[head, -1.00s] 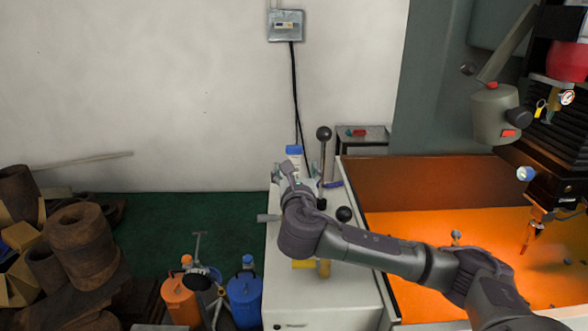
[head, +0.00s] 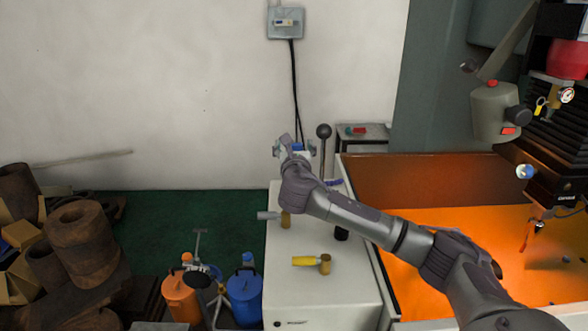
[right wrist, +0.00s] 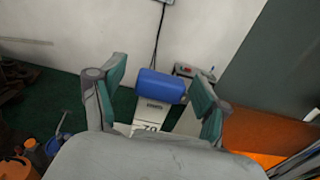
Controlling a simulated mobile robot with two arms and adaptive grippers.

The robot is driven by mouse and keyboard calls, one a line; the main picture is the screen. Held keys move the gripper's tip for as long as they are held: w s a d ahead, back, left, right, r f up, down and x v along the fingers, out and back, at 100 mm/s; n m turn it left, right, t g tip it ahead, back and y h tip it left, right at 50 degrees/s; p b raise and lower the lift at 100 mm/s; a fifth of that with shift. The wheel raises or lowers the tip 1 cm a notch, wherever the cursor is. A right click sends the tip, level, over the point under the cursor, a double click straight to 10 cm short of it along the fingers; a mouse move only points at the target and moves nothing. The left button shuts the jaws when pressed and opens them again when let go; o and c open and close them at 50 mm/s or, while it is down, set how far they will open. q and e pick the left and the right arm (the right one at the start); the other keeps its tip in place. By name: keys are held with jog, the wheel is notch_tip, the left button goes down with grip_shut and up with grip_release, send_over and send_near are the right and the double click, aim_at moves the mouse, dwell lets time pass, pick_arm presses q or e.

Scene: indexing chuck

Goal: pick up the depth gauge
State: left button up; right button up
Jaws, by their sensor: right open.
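My right gripper (head: 294,148) is open above the far part of a pale cabinet top. Beyond it stands a white bottle with a blue cap (head: 298,147), mostly hidden by the gripper in the head view. In the right wrist view the blue cap (right wrist: 160,86) shows between the two open fingers (right wrist: 157,95), with no visible contact. I cannot make out a depth gauge for certain in either view. A small blue item (head: 334,182) lies on the cabinet right of my wrist, partly hidden. My left gripper is not in view.
On the cabinet (head: 310,300) lie a yellow-handled brass mallet (head: 312,261) and a grey-handled tool (head: 268,216). A black-knobbed lever (head: 324,132) rises close to the right of my gripper. An orange-lit machine tray (head: 450,220) is to the right. The cabinet's front is mostly clear.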

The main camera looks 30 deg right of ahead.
jog(key=shift+s+r, duration=0.1)
grip_shut()
dwell(0.4)
